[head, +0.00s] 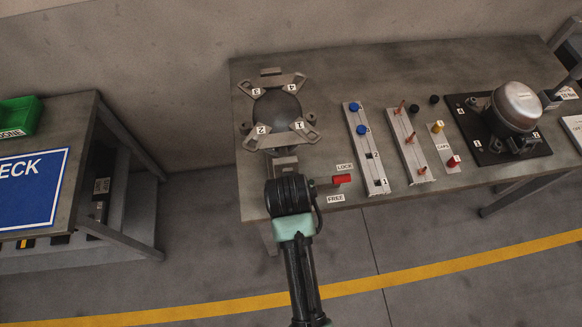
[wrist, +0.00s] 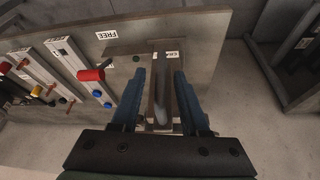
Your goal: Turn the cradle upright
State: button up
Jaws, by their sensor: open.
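The cradle (head: 276,108) is a grey four-armed frame with tags 1 to 4 around a dark round middle, standing at the left end of the workbench. Its tilt is hard to judge. My gripper (wrist: 160,85) is open at the bench's front edge, its blue fingers on either side of a narrow grey bar (wrist: 160,98); contact cannot be told. In the head view my wrist hides the fingers. A red-ended lever (head: 342,178) lies between the LOCK tag (head: 345,167) and the FREE tag (head: 335,198), closer to LOCK; it also shows in the wrist view (wrist: 90,75).
Right of the cradle on the workbench (head: 220,72) stand a rail with blue knobs (head: 366,150), a rail with copper pins (head: 408,145), a caps strip (head: 444,148) and a compressor (head: 516,107) on a black plate. A second table (head: 82,125) stands left, across a floor gap.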

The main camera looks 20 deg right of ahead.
jog(key=shift+x, duration=1.25)
grip_shut()
jog(key=shift+d, duration=0.1)
dwell(0.5)
